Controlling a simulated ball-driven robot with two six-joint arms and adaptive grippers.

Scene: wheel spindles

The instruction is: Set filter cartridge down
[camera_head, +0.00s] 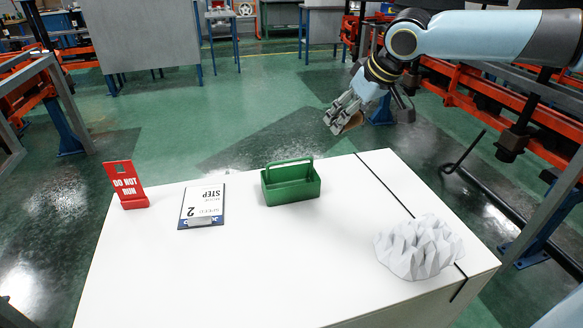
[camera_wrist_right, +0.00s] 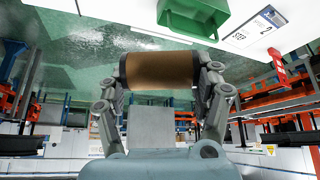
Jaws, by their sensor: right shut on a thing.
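My right gripper (camera_head: 345,117) is shut on the filter cartridge (camera_head: 352,123), a brown cylinder with dark end caps. In the head view it is raised, beyond the far edge of the white table (camera_head: 230,270). The right wrist view shows the cartridge (camera_wrist_right: 160,70) lying crosswise between the two fingers of the right gripper (camera_wrist_right: 160,85), apart from the table. My left gripper is in neither view.
A green tote with a handle (camera_head: 291,186) stands near the table's far edge. A clipboard (camera_head: 202,205) and a red DO NOT RUN sign (camera_head: 126,186) are to its left. A spiky pale grey object (camera_head: 419,247) sits at the right. The table's front middle is clear.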

